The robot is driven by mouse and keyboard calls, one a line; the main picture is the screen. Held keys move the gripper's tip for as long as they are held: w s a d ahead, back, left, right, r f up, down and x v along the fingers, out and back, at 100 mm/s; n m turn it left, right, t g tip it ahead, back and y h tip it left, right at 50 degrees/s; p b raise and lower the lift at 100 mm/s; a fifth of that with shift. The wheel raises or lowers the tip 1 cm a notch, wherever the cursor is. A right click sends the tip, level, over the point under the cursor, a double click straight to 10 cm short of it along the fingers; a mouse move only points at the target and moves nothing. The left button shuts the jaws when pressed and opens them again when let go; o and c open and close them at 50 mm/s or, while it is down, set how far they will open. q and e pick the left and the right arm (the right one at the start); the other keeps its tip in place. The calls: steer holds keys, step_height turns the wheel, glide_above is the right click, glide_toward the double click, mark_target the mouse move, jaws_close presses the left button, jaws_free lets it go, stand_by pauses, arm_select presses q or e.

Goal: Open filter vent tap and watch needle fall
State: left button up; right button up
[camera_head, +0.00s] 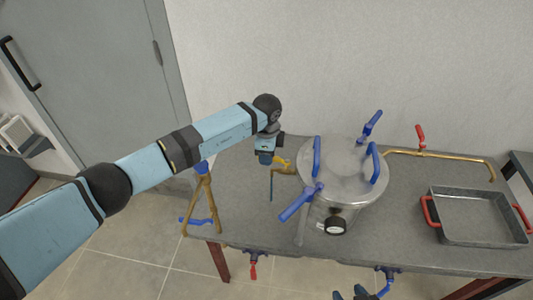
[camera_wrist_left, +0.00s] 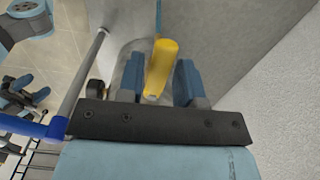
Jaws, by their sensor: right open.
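The filter is a round steel vessel (camera_head: 345,170) with several blue handles, standing on the grey table. A dark-rimmed gauge (camera_head: 336,226) sits low on its front; its needle is too small to read. The yellow vent tap handle (camera_head: 283,162) is at the vessel's left side. My left gripper (camera_head: 267,158) is beside it, pointing down. In the left wrist view the yellow handle (camera_wrist_left: 160,68) lies between the two blue fingers; whether they press on it is unclear. My right gripper (camera_head: 350,293) is open and empty at the bottom edge, in front of the table.
A grey tray (camera_head: 440,233) with red handles stands at the right. A brass pipe with a red-handled valve (camera_head: 420,137) runs along the back right. A brass pipe (camera_head: 201,205) with blue handles is at the table's left end. Red and blue valves hang at the front edge.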

arm_select(q)
step_height(320, 180, up, 14)
steer(key=b, duration=0.2)
stand_by(0.4)
steer(key=shift+f, duration=0.1)
